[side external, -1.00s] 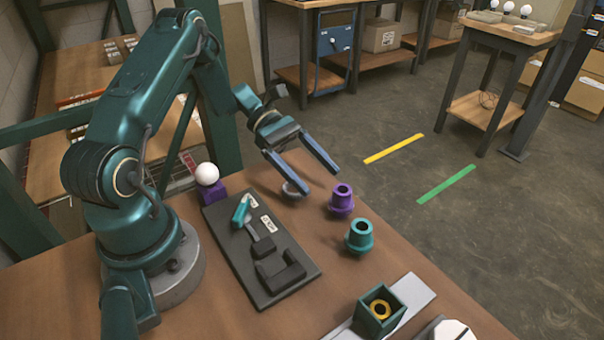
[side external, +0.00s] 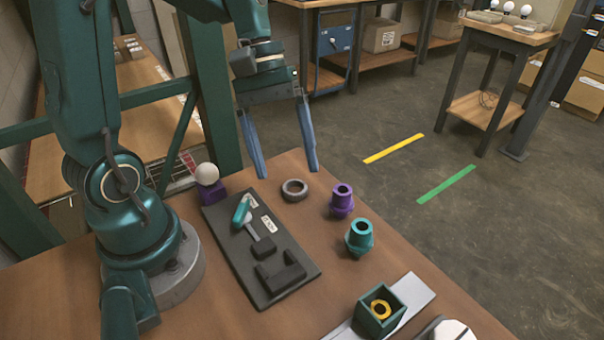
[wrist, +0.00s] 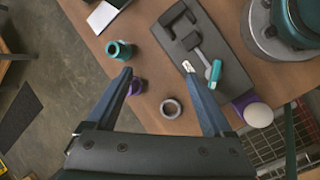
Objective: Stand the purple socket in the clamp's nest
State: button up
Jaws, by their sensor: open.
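The purple socket (side external: 342,200) stands upright on the wooden table, between a grey ring and the teal socket. In the wrist view the purple socket (wrist: 136,86) is partly hidden behind one finger. The clamp (side external: 268,246) is a dark grey plate with a U-shaped nest (side external: 281,273) at its near end, a smaller block, and a teal-handled lever (side external: 242,209). The nest (wrist: 174,19) looks empty in the wrist view. My gripper (side external: 285,172) is wide open and empty, pointing down above the table's far part; it also shows in the wrist view (wrist: 157,70).
A grey ring (side external: 294,190) lies beside the clamp. A teal socket (side external: 359,237) stands nearer the camera. A white bulb (side external: 207,174) sits on a purple block (side external: 213,192) left of the clamp. A green box (side external: 380,310) holding a yellow ring is at the front.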

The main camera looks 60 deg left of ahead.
jog(key=s+r+m+t+y, duration=0.3)
jog(key=s+m+t+y, duration=0.2)
jog(key=m, duration=0.4)
jog(key=shift+s+d+r+t, duration=0.25)
jog(key=shift+s+d+t, duration=0.1)
jog(key=shift+s+t, duration=0.2)
jog(key=shift+c, duration=1.1)
